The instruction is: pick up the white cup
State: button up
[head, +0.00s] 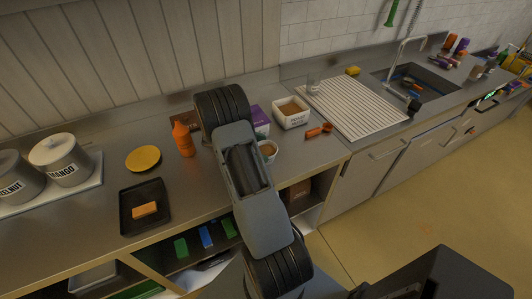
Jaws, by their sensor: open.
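A small whitish cup (270,148) stands on the steel counter, just right of my arm's grey link. Its rim and a tan inside show, and my arm hides its left part. My arm reaches up across the middle of the head view, over the counter. My gripper does not show in this view, so its place relative to the cup cannot be seen.
A white tub (291,112), a purple box (260,121) and an orange-red scoop (319,131) are near the cup. An orange bottle (182,139), yellow disc (143,158) and black tray (129,221) are left. A ribbed drainboard (350,108) and sink (432,90) are right.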

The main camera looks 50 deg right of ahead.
jog(key=shift+s+d+f, duration=0.25)
jog(key=shift+s+d, duration=0.15)
jog(key=shift+c, duration=0.2)
jog(key=c, duration=0.7)
jog(key=shift+r, duration=0.1)
